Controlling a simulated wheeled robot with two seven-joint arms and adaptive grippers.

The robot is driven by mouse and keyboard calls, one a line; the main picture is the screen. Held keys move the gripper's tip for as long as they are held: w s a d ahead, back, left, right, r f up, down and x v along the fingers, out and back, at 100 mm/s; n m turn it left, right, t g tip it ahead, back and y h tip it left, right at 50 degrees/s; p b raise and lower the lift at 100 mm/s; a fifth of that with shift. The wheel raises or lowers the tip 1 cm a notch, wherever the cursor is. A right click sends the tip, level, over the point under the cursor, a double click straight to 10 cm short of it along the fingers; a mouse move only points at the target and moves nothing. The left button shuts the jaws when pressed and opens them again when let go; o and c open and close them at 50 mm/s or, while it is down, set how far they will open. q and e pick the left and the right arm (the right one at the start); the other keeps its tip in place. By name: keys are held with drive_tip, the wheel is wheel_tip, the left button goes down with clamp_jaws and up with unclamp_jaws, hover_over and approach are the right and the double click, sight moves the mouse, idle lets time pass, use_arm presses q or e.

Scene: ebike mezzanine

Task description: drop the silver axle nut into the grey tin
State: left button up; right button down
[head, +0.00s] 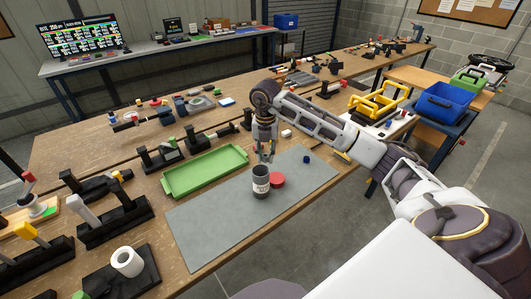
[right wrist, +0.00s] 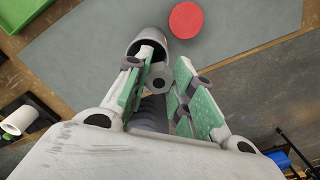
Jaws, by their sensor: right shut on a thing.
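The grey tin (head: 261,186) stands upright on the grey mat (head: 215,237), with a pale label on its side. It shows in part in the right wrist view (right wrist: 180,20), with its open mouth behind the fingers. My right gripper (head: 265,157) points down just above the tin's mouth. In the right wrist view it (right wrist: 162,78) is shut on the silver axle nut (right wrist: 158,82), a small grey ring between the fingertips. The nut is too small to make out in the head view. My left gripper is not in view.
A red round lid (head: 277,180) lies beside the tin on the mat. A green tray (head: 205,170) is to the left, and a small dark blue part (head: 306,159) is at the mat's far right. Black holders (head: 118,220) line the left. The mat's front is clear.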

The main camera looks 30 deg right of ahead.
sight(266, 154)
drive_tip(key=c, duration=1.1)
unclamp_jaws()
drive_tip(key=shift+c, duration=0.2)
wheel_tip(266, 154, up, 12)
idle(0.9)
